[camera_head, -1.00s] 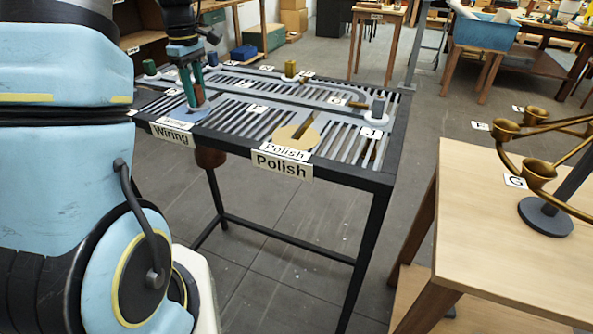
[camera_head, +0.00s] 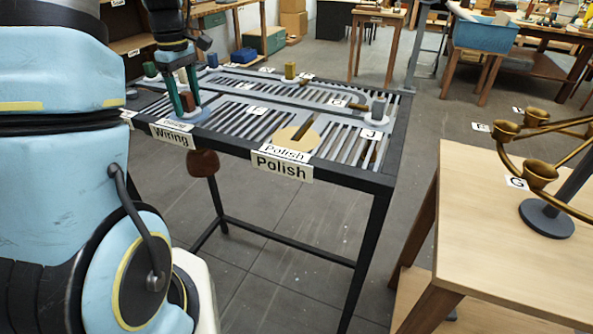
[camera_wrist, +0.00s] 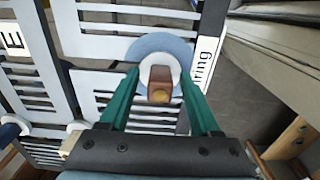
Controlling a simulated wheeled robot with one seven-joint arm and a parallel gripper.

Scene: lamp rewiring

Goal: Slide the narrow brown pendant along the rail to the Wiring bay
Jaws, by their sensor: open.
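The brown pendant's top block (camera_head: 187,101) stands up from a pale collar at the Wiring end of the slotted rail table. Its round brown body (camera_head: 203,163) hangs below the front edge. In the wrist view the brown block (camera_wrist: 160,88) sits in a white ring, over the blue Wiring bay disc (camera_wrist: 148,45). My gripper (camera_head: 184,108) is open, with its green fingers on either side of the block. The wrist view also shows my gripper (camera_wrist: 162,100) around it. Whether a finger touches the block is unclear. The Wiring sign (camera_head: 172,135) is just in front.
The tan Polish disc (camera_head: 293,138) lies to the right on the slotted table. A wooden table (camera_head: 500,215) with a brass lamp (camera_head: 540,172) is at the right.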

